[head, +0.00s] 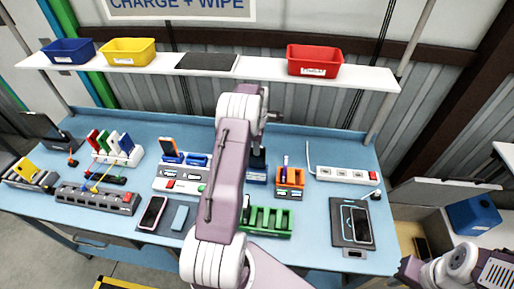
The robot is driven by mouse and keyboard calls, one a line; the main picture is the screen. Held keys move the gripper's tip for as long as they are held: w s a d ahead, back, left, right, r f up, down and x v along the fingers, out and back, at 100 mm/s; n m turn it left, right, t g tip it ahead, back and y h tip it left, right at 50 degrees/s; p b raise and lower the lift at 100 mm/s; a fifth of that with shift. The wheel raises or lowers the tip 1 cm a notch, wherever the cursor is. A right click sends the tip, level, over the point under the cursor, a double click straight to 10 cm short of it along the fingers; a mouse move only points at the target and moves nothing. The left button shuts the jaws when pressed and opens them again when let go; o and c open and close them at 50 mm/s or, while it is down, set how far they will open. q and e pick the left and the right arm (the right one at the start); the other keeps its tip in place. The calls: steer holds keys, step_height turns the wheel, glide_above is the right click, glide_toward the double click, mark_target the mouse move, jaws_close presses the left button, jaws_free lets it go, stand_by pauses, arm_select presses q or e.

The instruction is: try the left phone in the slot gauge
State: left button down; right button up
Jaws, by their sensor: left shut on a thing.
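My left arm rises through the middle of the view, and its gripper (262,140) is partly hidden behind my own wrist. It is shut on a dark, upright phone (259,159). The phone is just above or in a small blue block (258,179) with a white label, which looks like the slot gauge; I cannot tell whether the phone is in the slot. An orange-edged phone (168,147) stands in the left dock of a white charging station (176,183). My right gripper is not in view.
A green slotted rack (268,221) and an orange holder (290,181) stand close by. A white power strip (345,175) and a dark tray with a phone (358,224) are at the right. Several coloured bins line the shelf (262,68).

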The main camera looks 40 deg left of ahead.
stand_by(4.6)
arm_select(q)
steer(key=shift+r+p, duration=2.4)
steer(key=shift+r, duration=0.6)
